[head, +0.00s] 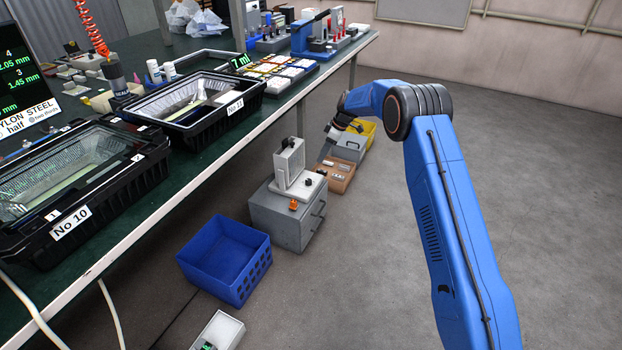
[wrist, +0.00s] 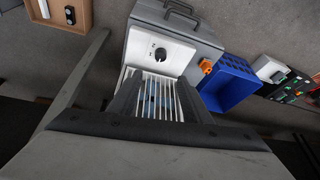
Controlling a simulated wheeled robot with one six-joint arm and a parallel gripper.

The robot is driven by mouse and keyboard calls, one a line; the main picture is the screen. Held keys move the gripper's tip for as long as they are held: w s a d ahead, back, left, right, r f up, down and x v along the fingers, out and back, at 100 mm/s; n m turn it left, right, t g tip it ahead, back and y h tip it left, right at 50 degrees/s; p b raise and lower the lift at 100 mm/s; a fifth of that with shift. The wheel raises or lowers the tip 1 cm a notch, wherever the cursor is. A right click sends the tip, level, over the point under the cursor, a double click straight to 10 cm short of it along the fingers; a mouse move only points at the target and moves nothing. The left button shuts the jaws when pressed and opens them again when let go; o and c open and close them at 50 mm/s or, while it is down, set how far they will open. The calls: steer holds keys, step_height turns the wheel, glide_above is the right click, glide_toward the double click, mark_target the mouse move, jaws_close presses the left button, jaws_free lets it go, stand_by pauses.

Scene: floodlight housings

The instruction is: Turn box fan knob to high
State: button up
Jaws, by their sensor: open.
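The box fan (head: 289,160) is a small pale unit with an upright body on a flat base, standing on a grey drawer cabinet (head: 275,219). In the wrist view its white panel carries a dark round knob (wrist: 160,54) with small marks around it, too small to read. The knob also shows in the head view (head: 308,182). My gripper (wrist: 157,82) is open, its two dark fingers apart in front of the fan's white slats (wrist: 160,97), with the knob beyond the fingertips and nothing held. In the head view my gripper (head: 325,150) is right of the fan, partly unclear.
An orange part (head: 293,205) is at the cabinet's front edge. The green workbench (head: 190,170) runs along the left. Floor to the right is clear.

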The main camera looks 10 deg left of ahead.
mark_target(308, 180)
steer(key=x, duration=1.6)
steer(key=shift+s+d, duration=0.1)
steer(key=c, duration=1)
